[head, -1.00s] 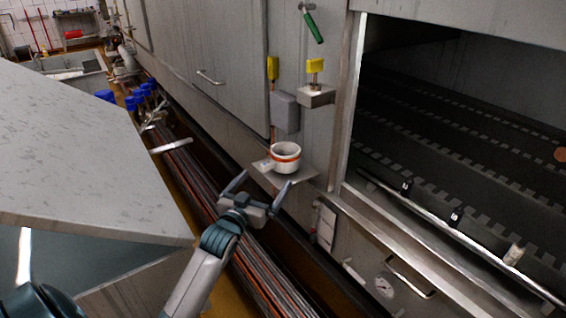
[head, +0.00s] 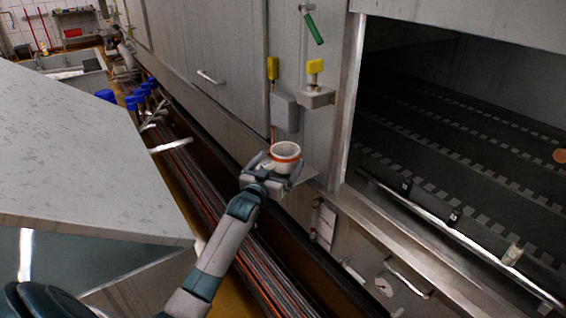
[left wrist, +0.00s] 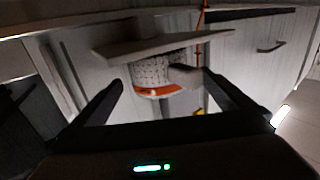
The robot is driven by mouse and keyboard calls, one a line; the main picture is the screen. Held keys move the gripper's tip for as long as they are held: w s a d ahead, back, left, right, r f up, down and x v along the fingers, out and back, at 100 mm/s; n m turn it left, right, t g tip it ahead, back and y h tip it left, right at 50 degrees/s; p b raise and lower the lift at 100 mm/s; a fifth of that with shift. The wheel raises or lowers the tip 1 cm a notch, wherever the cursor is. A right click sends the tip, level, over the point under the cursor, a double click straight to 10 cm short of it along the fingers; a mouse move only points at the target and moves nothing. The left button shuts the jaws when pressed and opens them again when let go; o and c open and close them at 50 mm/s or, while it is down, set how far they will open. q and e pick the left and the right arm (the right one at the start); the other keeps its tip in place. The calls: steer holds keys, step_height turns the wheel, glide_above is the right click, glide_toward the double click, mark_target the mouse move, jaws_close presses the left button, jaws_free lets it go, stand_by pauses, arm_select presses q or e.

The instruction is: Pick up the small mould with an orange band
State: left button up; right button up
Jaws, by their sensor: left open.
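The small white mould with an orange band (head: 286,152) stands on a small metal shelf (head: 307,173) on the machine's front. In the left wrist view the mould (left wrist: 158,72) appears upside down against the shelf (left wrist: 125,48), with a handle-like stub on one side. My left gripper (head: 276,164) is open, with its fingers to either side of the mould's near part. In the left wrist view the two fingers of the left gripper (left wrist: 160,92) stand apart with the mould between and beyond them. I cannot tell whether either finger touches it. My right gripper is not in view.
A grey box (head: 285,112) and a bracket with a yellow knob (head: 315,95) sit above the shelf. A large grey slab (head: 90,150) fills the left. Pipes (head: 205,195) run below the arm. A dark open chamber (head: 460,130) lies to the right.

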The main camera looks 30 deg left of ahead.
mark_target(291, 147)
arm_select(q)
steer(key=shift+w+r, duration=0.15)
steer(key=shift+w, duration=0.45)
steer(key=shift+w+a+p, duration=0.2)
steer(key=shift+w, duration=0.8)
steer(key=shift+w+a+p, duration=0.15)
steer(key=shift+w, duration=0.8)
steer(key=shift+c, duration=0.4)
steer(key=c, duration=1.1)
